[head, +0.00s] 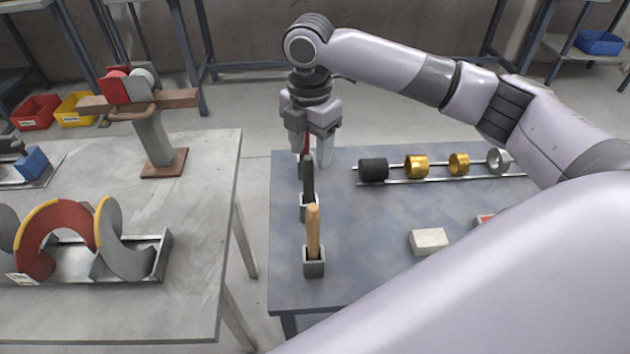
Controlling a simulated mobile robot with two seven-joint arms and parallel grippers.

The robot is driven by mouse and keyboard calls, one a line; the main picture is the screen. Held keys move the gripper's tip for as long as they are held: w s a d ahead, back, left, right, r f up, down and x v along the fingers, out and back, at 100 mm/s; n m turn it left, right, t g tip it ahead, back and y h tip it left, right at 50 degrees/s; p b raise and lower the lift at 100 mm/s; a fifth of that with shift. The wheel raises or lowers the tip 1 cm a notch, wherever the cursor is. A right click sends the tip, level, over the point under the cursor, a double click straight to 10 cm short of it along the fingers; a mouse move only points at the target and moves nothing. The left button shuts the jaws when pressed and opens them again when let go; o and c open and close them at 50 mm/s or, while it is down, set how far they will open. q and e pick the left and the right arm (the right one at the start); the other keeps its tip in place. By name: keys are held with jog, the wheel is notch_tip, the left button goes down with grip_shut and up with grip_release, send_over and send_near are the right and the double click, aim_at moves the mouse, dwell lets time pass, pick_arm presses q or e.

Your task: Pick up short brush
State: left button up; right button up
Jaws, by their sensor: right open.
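Upright handled tools stand in a row along the left side of the blue-grey table. The nearest has a wooden handle (313,232) and stands in a small square holder (314,268). Behind it a black handle (308,182) stands in a similar holder (309,212). A red handle (305,143) shows farther back, partly hidden. I cannot tell which of them is the short brush. My right gripper (312,158) points down at the table's far left corner, open, with its fingers on either side of the red handle. Contact cannot be told. My left gripper is not in view.
A rail (440,176) with black, gold and silver rings lies at the back right. A pale block (429,241) lies at mid table. The left table (200,290) carries auger pieces (42,240) and a stand (152,138). A gap separates the tables.

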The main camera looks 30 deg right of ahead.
aim_at(308, 174)
jog(key=f, duration=0.7)
jog(key=shift+w+a, duration=0.1)
jog(key=shift+a, duration=0.1)
jog(key=shift+c, duration=0.4)
grip_shut()
